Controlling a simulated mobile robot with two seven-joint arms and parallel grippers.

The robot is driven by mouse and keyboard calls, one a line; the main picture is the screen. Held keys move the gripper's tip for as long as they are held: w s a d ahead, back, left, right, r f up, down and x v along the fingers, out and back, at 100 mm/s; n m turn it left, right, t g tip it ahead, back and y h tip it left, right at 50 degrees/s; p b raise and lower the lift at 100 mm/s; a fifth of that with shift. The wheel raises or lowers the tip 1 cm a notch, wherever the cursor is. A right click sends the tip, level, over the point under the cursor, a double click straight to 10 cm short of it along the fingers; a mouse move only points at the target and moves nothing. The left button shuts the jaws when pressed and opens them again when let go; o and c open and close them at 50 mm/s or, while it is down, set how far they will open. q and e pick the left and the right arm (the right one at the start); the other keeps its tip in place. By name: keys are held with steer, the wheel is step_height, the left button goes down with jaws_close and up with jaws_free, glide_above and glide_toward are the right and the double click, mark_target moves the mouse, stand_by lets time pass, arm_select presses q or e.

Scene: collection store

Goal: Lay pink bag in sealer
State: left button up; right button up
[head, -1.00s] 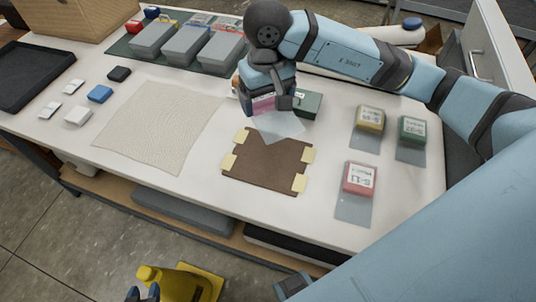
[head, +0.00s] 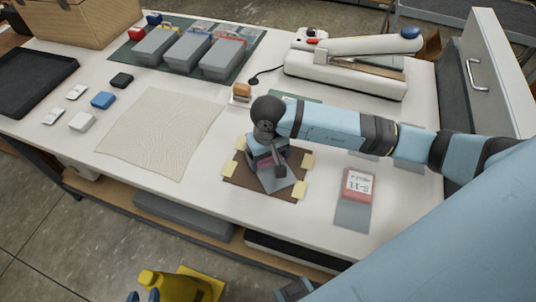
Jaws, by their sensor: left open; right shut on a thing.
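My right gripper (head: 270,160) is shut on the pink bag (head: 277,180), just above or on the brown pad. Only a sliver of pink and the bag's grey, see-through lower part show; the gripper hides the rest. I cannot tell whether the bag touches the pad. The sealer (head: 345,72), a long white device with a blue knob on its upper arm, stands at the back right. A gap shows between its arm and base at the right. My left gripper (head: 143,296) is open at the bottom edge, by a yellow bottle, mostly out of frame.
The brown pad (head: 236,170) has pale yellow corners. A red-labelled bag (head: 358,186) lies right of it. My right arm hides other bags behind it. A cream cloth (head: 160,135), grey boxes (head: 222,58) and a black tray (head: 30,75) lie to the left.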

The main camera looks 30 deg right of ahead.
steer(key=shift+f, duration=0.1)
steer(key=shift+f+b, duration=0.15)
steer(key=shift+b, duration=0.15)
steer(key=o, duration=0.8)
